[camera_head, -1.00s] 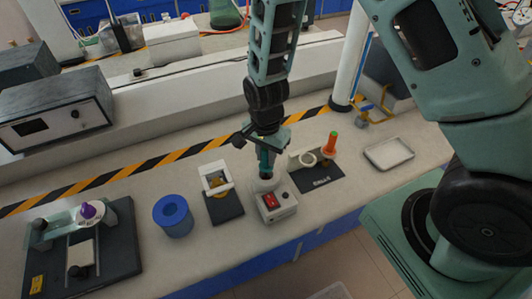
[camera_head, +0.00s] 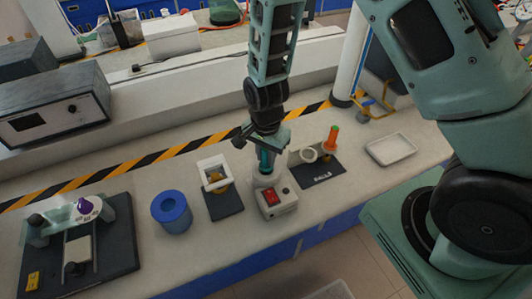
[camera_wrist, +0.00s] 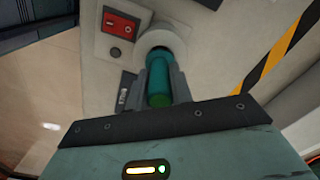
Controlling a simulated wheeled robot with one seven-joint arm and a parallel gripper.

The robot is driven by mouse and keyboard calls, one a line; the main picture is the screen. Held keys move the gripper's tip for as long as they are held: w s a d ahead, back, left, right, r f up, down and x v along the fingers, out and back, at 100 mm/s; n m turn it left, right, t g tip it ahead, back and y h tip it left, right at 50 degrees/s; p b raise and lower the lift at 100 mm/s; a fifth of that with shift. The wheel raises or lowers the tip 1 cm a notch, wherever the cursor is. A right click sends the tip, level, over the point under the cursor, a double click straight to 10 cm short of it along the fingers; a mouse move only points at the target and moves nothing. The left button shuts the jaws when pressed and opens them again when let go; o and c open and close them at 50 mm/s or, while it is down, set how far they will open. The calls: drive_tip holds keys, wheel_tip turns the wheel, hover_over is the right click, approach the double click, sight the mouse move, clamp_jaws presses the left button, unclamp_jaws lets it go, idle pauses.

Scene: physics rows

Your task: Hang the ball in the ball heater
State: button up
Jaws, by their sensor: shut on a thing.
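The ball heater is a pale box with a red switch (camera_head: 274,198) and a white round top; it also shows in the wrist view (camera_wrist: 103,40). My gripper (camera_head: 265,160) is directly above its round top, pointing down. It is shut on an upright teal handle (camera_wrist: 158,76), which shows between the fingers in the wrist view. The handle's far end meets the white round top in that view. No ball shows on the handle; its lower end is hidden, and I cannot tell whether a ball sits inside the heater.
Left of the heater stand a white frame on a dark base (camera_head: 225,203), a blue pot (camera_head: 171,212) and a dark platform (camera_head: 110,250). Right are a black "BALLS" plate (camera_head: 320,174) with a ring and orange peg (camera_head: 332,138), and a white tray (camera_head: 391,149).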

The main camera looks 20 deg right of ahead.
drive_tip(key=shift+f+b, duration=0.35)
drive_tip(key=shift+f, duration=0.25)
drive_tip(key=o, duration=1.4)
drive_tip(key=shift+r, duration=0.1)
drive_tip(key=shift+r, duration=0.1)
drive_tip(key=shift+r+p, duration=3.15)
drive_tip(key=shift+r, duration=0.3)
drive_tip(key=shift+a, duration=0.1)
